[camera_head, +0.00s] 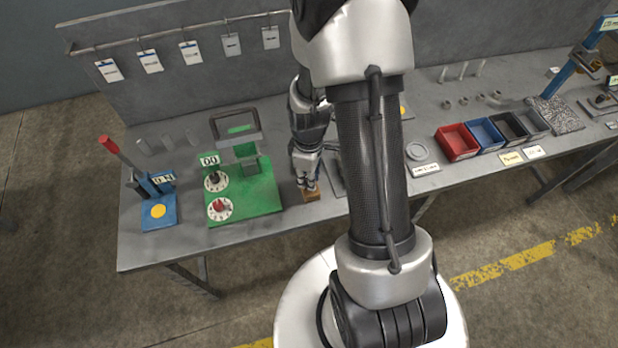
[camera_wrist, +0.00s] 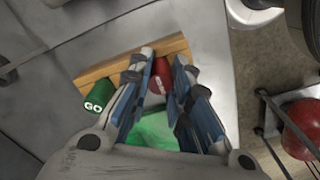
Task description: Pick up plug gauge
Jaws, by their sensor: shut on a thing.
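In the head view, my gripper (camera_head: 308,184) points down at a small wooden block (camera_head: 312,195) at the table's front edge, right of the green board. In the wrist view, the block (camera_wrist: 120,65) lies slanted beyond my fingertips. A green cylinder marked GO (camera_wrist: 93,96) sits at its left end. A red cylinder (camera_wrist: 157,82) with a pale marking shows between my fingers (camera_wrist: 162,75). They look like the two ends of the plug gauge; its middle is hidden by my fingers. My gripper is shut on the gauge. A bright green surface shows nearer the palm; I cannot tell what it is.
The green board (camera_head: 262,199) with two dials stands close on the left, and a blue stand (camera_head: 158,212) with a red-tipped lever is farther left. Red (camera_head: 458,142), blue (camera_head: 485,134) and dark bins are on the right. A rail with tags hangs behind.

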